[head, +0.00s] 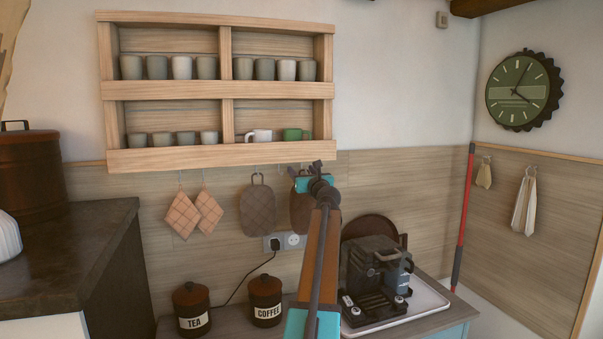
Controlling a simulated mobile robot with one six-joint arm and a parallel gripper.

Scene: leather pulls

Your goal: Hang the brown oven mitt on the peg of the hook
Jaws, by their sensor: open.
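A brown oven mitt (299,215) is against the wood-panelled wall below the shelf, partly hidden behind my arm. Its top is covered by my gripper, so I cannot tell whether its loop is on a peg. My gripper (317,167) is open, just under the shelf's lower edge and in front of the mitt's upper right. Whether it touches the mitt is unclear. A grey-brown quilted mitt (258,211) hangs from a hook (257,170) to the left. Small hooks line the shelf's underside; the one above the brown mitt is mostly hidden.
The wooden shelf (216,157) with cups is right above my gripper. Checked pot holders (183,215) hang at the left. Below are TEA (192,309) and COFFEE (265,301) tins, a socket (293,241) and a coffee machine (376,275) on a tray.

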